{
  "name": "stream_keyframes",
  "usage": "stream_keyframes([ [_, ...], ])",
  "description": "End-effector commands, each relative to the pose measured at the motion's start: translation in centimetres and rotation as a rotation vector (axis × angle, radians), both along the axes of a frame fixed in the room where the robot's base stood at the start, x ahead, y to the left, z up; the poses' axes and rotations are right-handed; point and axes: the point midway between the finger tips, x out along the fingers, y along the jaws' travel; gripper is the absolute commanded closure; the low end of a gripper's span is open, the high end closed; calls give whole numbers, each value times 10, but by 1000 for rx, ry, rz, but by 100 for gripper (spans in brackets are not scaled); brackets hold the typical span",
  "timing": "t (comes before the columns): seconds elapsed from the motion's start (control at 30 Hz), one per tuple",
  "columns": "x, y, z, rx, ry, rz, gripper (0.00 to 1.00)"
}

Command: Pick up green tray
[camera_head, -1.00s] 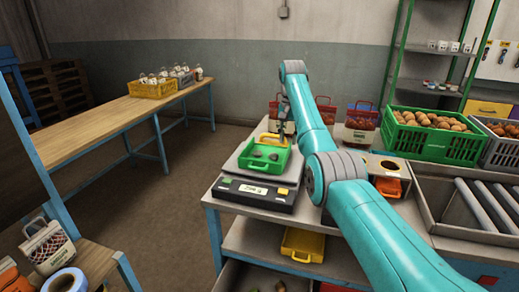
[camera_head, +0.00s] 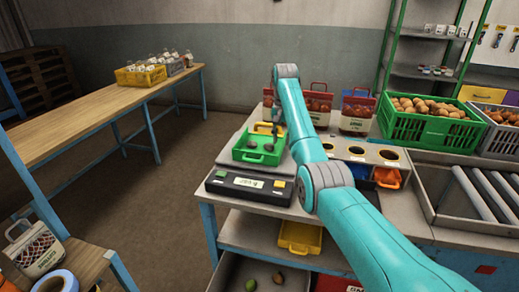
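The green tray (camera_head: 246,157) sits on the flat plate of a weighing scale (camera_head: 234,190), near the left end of the workbench. Dark lumps lie in the tray, too small to name. A yellow piece (camera_head: 265,127), like a handle or a second tray, shows at its far side. My gripper (camera_head: 278,135) is a small dark shape at the tray's right side, partly hidden by my teal arm. I cannot tell whether its fingers touch the tray or are open.
A yellow tray (camera_head: 300,236) sits on the shelf below. A bench section with round holes (camera_head: 357,151), a green crate (camera_head: 428,130) of brown produce and a roller conveyor (camera_head: 484,197) stand to the right. Red-labelled sacks (camera_head: 357,113) stand behind my arm.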

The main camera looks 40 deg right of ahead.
Motion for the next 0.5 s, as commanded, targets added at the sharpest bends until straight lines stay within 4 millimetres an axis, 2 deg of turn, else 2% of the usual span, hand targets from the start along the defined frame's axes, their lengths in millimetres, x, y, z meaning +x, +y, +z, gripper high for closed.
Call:
stream_keyframes([
  [0.1, -3, -4, -19, 2, 3, -4, 66],
  [0.23, -4, -5, -35, 0, 1, -6, 66],
  [0.47, -4, -6, -38, 0, 0, -6, 66],
  [0.5, -4, -6, -38, 0, 0, -6, 68],
])
